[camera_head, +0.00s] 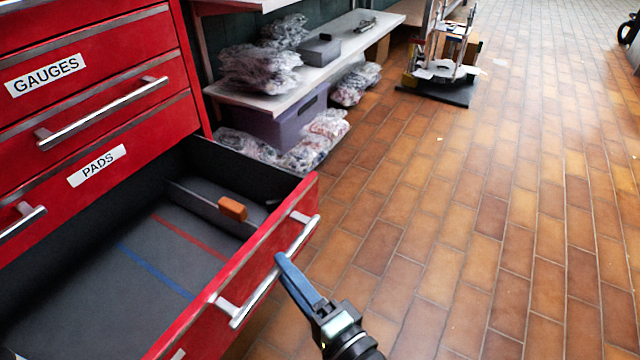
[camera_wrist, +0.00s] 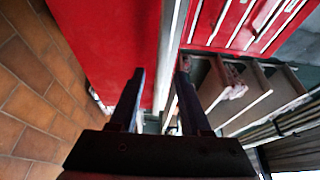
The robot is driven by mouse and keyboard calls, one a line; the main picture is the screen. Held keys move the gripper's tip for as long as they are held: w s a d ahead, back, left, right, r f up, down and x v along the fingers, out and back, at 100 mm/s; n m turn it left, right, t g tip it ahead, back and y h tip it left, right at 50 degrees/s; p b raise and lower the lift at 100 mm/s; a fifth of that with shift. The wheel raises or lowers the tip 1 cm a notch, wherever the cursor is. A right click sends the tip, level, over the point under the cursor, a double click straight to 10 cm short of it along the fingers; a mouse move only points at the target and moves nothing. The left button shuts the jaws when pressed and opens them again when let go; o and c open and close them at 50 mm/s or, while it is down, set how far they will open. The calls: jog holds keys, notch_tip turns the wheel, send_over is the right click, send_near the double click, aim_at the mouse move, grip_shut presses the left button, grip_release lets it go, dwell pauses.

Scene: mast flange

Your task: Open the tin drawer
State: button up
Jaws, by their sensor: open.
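A red drawer stands pulled out at the bottom of the red cabinet, its front rim (camera_head: 258,242) facing the floor aisle. Its label is mostly out of view, so I cannot read its name. The drawer's silver bar handle (camera_head: 272,277) runs along the front. My gripper (camera_head: 282,265) is beside this handle, near its middle. In the wrist view the two dark fingers of my gripper (camera_wrist: 162,70) are apart, with a pale metal bar (camera_wrist: 174,45) showing between them. I cannot tell whether they touch it.
The drawer holds an orange block (camera_head: 232,208) by a grey divider. Closed drawers labelled GAUGES (camera_head: 45,75) and PADS (camera_head: 97,166) are above. A white shelf (camera_head: 300,85) with wrapped bundles stands behind.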

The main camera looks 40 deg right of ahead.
jog(key=s+p, duration=0.1)
jog(key=s, duration=0.9)
jog(key=shift+s+a+p, duration=0.2)
jog(key=shift+a+p, duration=0.05)
jog(key=shift+p, duration=0.15)
